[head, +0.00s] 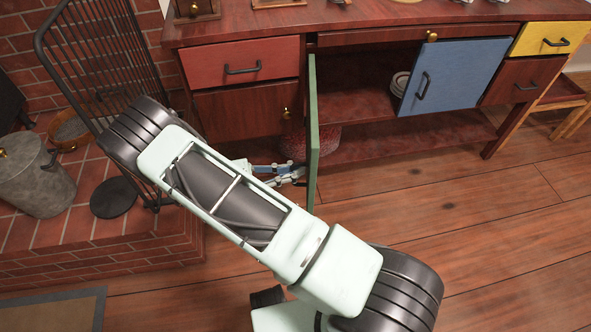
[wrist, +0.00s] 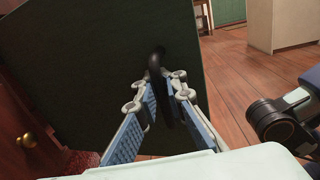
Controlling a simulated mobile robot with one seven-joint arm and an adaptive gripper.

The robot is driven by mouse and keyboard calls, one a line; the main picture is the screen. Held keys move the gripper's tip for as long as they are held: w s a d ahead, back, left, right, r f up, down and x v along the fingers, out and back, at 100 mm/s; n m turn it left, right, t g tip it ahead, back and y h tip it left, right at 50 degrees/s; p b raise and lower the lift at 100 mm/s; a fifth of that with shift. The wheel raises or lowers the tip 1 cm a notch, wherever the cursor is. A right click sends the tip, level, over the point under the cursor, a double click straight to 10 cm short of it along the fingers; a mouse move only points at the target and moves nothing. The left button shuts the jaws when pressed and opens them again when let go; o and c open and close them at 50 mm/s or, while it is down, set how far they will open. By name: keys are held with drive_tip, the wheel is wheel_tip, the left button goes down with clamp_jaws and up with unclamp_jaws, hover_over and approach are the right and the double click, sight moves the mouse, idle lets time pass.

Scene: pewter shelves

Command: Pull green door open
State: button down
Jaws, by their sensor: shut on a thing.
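The green door (head: 313,130) is swung out from the cabinet and shows nearly edge-on in the head view. In the wrist view its dark green face (wrist: 85,75) fills much of the left and middle. A black handle (wrist: 155,62) is mounted on that face. My gripper (wrist: 163,97) is shut on the handle, with its blue-padded fingers on either side of it. In the head view my gripper (head: 296,174) is just left of the door, and the handle is hidden there.
The cabinet opening right of the green door shows a dark red shelf (head: 355,106). A blue door (head: 450,75) stands further right. A red drawer (head: 240,68) is at left. A metal bucket (head: 38,175) and wire screen (head: 85,50) stand on the brick hearth. Wooden floor is clear at right.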

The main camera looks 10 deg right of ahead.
drive_tip(key=shift+s+f, duration=0.1)
drive_tip(key=shift+s, duration=0.1)
drive_tip(key=c, duration=2.3)
unclamp_jaws()
drive_tip(key=shift+a, duration=0.1)
drive_tip(key=shift+c, duration=0.2)
drive_tip(key=a, duration=1.2)
drive_tip(key=shift+w, duration=0.15)
